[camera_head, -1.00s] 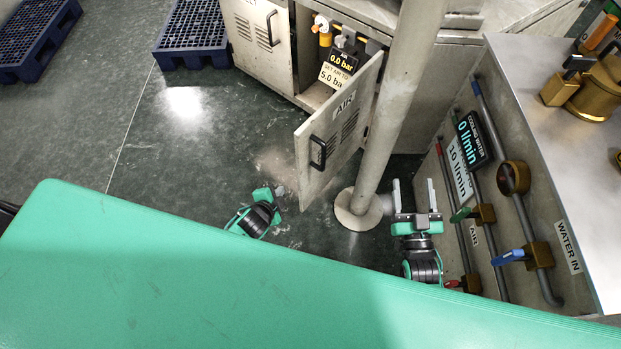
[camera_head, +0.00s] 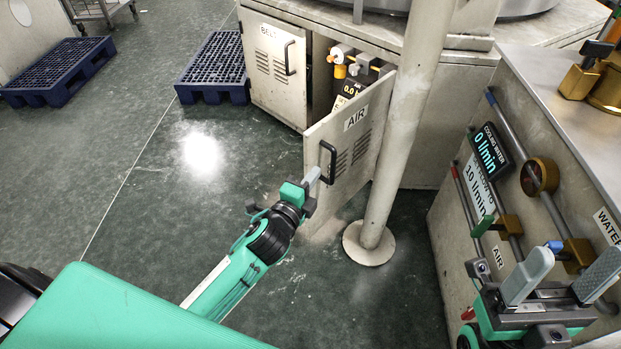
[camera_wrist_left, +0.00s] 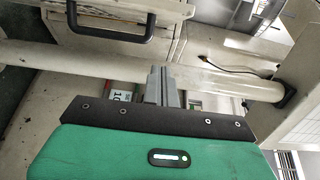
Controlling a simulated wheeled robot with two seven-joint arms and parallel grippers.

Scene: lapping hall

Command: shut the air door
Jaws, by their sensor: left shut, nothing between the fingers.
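The air door (camera_head: 352,143), a pale panel marked AIR with vent slots and a black handle (camera_head: 327,162), stands open at the front of the cabinet in the head view. My left gripper (camera_head: 312,177) is shut and empty, its fingertips close to the handle's left side; I cannot tell whether they touch. In the left wrist view the shut fingers (camera_wrist_left: 161,86) point ahead and a black handle (camera_wrist_left: 112,30) shows at upper left. My right gripper (camera_head: 562,278) is open and empty at lower right, in front of the water panel.
A pale post (camera_head: 396,140) on a round foot stands just right of the door. The BELT door (camera_head: 275,62) is left of the opening. Blue pallets (camera_head: 215,68) lie at the back left. The floor (camera_head: 150,190) left of the door is clear.

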